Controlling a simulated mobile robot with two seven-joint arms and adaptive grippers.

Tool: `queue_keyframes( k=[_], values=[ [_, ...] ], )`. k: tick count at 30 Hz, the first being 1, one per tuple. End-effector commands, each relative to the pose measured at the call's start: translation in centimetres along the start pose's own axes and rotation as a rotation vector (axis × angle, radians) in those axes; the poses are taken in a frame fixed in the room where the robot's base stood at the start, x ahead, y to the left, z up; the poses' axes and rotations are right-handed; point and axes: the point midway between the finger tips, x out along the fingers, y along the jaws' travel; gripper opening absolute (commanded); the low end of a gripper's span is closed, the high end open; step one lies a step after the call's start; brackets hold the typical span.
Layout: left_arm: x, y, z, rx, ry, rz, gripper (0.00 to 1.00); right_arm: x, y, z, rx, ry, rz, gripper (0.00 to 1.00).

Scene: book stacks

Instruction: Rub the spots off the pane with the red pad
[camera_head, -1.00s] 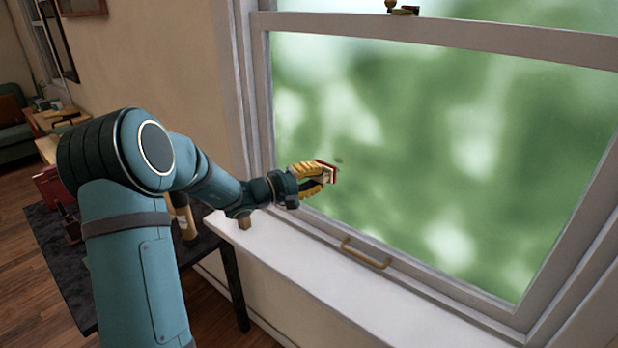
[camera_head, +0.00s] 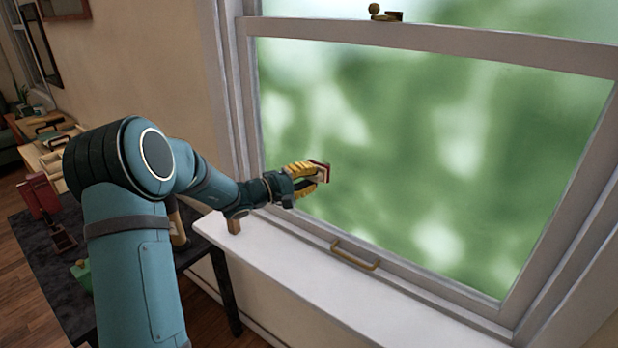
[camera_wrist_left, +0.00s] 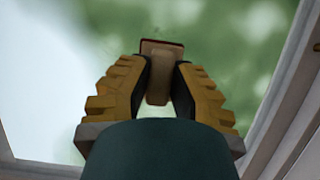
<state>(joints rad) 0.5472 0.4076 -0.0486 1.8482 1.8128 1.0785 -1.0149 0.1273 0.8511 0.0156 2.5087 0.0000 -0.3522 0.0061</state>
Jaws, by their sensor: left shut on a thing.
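The window pane (camera_head: 430,170) is large, with a blurred green and white scene behind it. My left gripper (camera_head: 312,177), with yellow fingers, is shut on the red pad (camera_head: 320,170) at the lower left part of the pane. The pad's red side faces the glass; whether it touches cannot be told. In the left wrist view the pad (camera_wrist_left: 160,72) shows as a brownish block between the fingers. I make out no clear spot on the bare glass in the head view; the glass behind the pad is hidden. My right gripper is not in view.
A brass handle (camera_head: 355,254) is on the lower window frame, and a latch (camera_head: 385,13) on the upper rail. A dark table (camera_head: 40,260) with a red object (camera_head: 38,195) stands left, partly behind my arm.

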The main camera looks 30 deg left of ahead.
Motion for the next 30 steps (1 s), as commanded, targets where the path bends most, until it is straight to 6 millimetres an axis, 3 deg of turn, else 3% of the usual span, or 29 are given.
queue_keyframes(
  k=[30],
  values=[
    [1.7,0.0,-0.7,0.001,-0.001,0.001,0.00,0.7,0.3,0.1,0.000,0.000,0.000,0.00]
  ],
)
